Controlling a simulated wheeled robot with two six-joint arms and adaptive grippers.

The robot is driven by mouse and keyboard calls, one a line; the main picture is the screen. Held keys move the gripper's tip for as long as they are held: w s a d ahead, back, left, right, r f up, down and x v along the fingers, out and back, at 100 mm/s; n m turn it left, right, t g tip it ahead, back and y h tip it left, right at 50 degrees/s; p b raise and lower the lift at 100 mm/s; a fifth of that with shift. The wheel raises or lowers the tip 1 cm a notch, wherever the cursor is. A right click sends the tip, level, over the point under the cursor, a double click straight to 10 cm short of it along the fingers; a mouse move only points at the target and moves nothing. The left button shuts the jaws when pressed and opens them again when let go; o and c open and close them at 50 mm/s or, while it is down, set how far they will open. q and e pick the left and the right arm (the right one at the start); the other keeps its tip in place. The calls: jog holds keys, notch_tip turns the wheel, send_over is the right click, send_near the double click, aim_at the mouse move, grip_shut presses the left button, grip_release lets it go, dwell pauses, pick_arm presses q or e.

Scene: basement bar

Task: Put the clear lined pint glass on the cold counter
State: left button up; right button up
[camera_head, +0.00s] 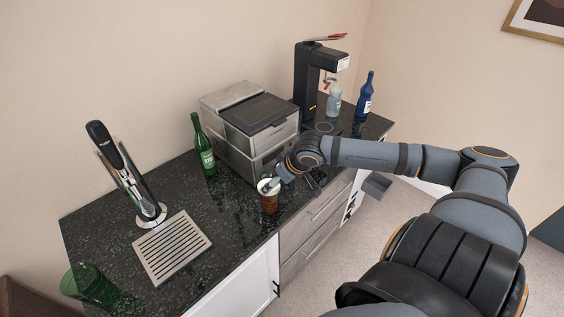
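A glass of brown drink with a pale top (269,200) stands near the front edge of the dark speckled counter (232,229). I cannot make out lines on it, nor tell whether it is the clear lined pint glass. My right gripper (281,181) reaches in from the right at the glass's rim; part of it overlaps the rim in the picture. Whether its fingers are open or shut on the glass is too small to tell. A green glass (90,287) stands at the counter's near left corner. My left gripper is not in view.
A tap (126,172) stands behind a slotted drip tray (172,246) on the left. A green bottle (203,146), a steel appliance (240,112), a black dispenser (309,80) and a blue bottle (365,95) line the back. Bare counter lies between tray and brown drink.

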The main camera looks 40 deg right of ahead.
jog(key=p+v, duration=0.3)
jog(key=p, duration=0.1)
jog(key=shift+p, duration=0.4)
